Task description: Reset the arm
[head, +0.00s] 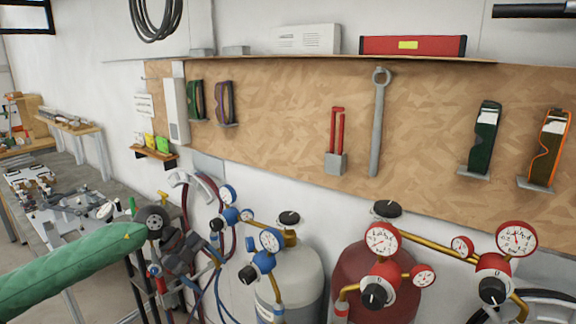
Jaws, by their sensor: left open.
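My left arm comes in from the left in a green sleeve. My left gripper (188,256), dark grey, is at its end, in front of the hoses by the gas cylinders. Its jaws are open and I see nothing held in them; its fingers are hard to pick out against the dark parts behind. My right gripper is out of view. A work table (50,234) with metal jig parts and clamps (78,205) stands at the left, beyond my left arm. My sleeve hides part of the table.
A grey cylinder (291,287) and a red cylinder (380,275) with gauges and hoses stand right of my left gripper. A pegboard (290,110) with a wrench (378,125) and goggles (484,140) hangs behind. A shelf (420,59) juts out above.

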